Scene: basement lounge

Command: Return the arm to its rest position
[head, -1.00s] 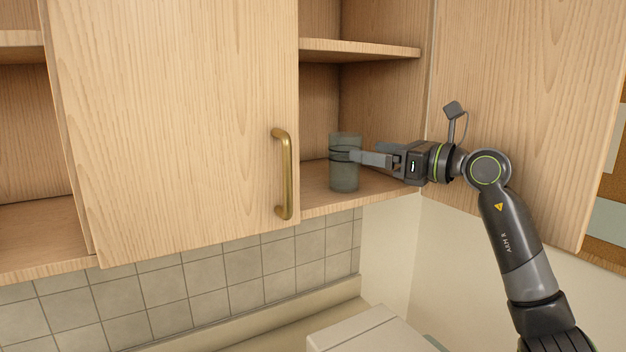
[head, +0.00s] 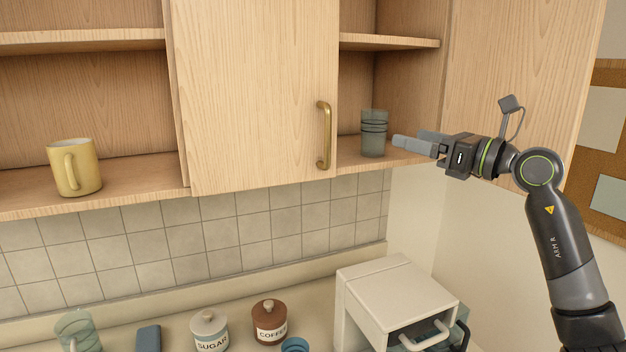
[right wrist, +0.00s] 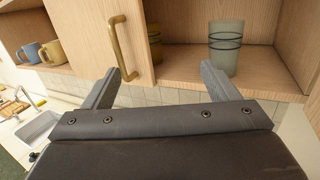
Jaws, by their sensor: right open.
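My right gripper (head: 418,143) is open and empty in front of the right-hand cabinet opening in the head view. Its fingers point left and are just apart from a grey-green tumbler (head: 374,133) with dark bands. The tumbler stands upright on the lower cabinet shelf (head: 402,158). In the right wrist view the open fingers (right wrist: 155,85) show on both sides, and the tumbler (right wrist: 225,48) stands on the shelf beyond them. My left gripper is in neither view.
A cabinet door (head: 255,95) with a brass handle (head: 324,135) is left of the tumbler. A yellow mug (head: 74,167) stands on the left shelf. An open door panel (head: 520,60) is behind my arm. Below are a white appliance (head: 385,290), a sugar jar (head: 209,331) and a coffee jar (head: 269,321).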

